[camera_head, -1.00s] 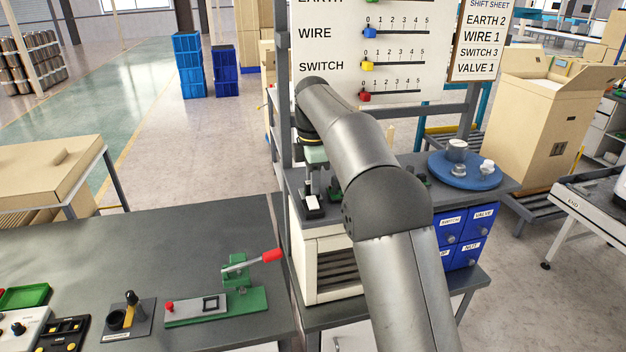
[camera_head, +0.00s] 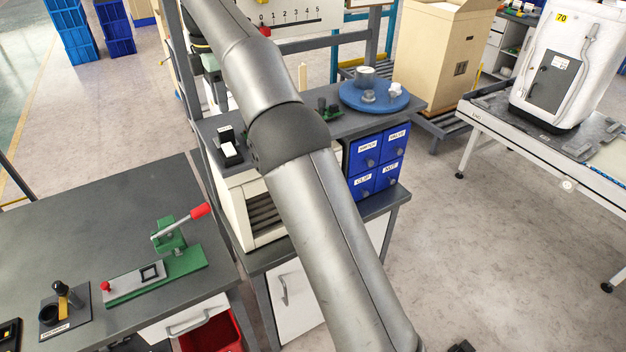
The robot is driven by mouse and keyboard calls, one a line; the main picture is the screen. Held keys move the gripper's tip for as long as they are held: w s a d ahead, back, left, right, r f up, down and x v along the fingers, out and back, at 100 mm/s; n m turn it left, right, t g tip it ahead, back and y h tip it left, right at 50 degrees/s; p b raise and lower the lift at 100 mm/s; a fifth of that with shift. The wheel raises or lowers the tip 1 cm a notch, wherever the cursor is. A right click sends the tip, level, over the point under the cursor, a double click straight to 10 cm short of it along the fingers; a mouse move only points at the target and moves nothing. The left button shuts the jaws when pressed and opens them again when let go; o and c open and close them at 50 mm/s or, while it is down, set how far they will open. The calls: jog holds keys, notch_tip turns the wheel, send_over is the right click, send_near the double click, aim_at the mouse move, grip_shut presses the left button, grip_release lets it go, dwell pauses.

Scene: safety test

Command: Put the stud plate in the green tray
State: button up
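A small green piece with dark upright posts (camera_head: 329,112) lies on the grey shelf top, right of my arm. It may be the stud plate, but it is too small to be sure. The green tray is not in view now. My gripper (camera_head: 216,92) hangs at the upper left, above the back of the shelf top, partly hidden behind my arm. I cannot tell whether its fingers are open or shut, or whether they hold anything.
A blue round turntable (camera_head: 375,97) with small metal parts stands on the shelf top, above blue labelled drawers (camera_head: 376,163). A black-and-white switch (camera_head: 229,147) stands at the shelf's left. A green lever press (camera_head: 160,265) and a dark holder (camera_head: 64,312) stand on the left bench.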

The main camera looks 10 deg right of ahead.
jog(key=s+d+m, duration=1.1)
jog(key=s+d, duration=0.1)
jog(key=s, duration=0.3)
jog(key=s+d+f+m, duration=0.2)
jog(key=s+f+m, duration=0.1)
jog(key=s, duration=0.4)
jog(key=s+d+f+m+t, duration=0.1)
jog(key=s+d+f+m, duration=0.1)
jog(key=s+f, duration=0.3)
jog(key=shift+s+f+m, duration=0.2)
jog(key=shift+s+m, duration=0.5)
jog(key=shift+s, duration=0.4)
jog(key=o, duration=0.4)
jog(key=s+f+m, duration=0.1)
jog(key=s+f, duration=0.1)
jog(key=s, duration=0.1)
jog(key=s+d+f+m, duration=0.1)
jog(key=s+f, duration=0.1)
jog(key=s, duration=0.1)
jog(key=s+f+m, duration=0.2)
jog(key=s+f, duration=0.1)
jog(key=shift+s+d, duration=0.1)
jog(key=shift+d, duration=0.15)
jog(key=shift+c, duration=0.2)
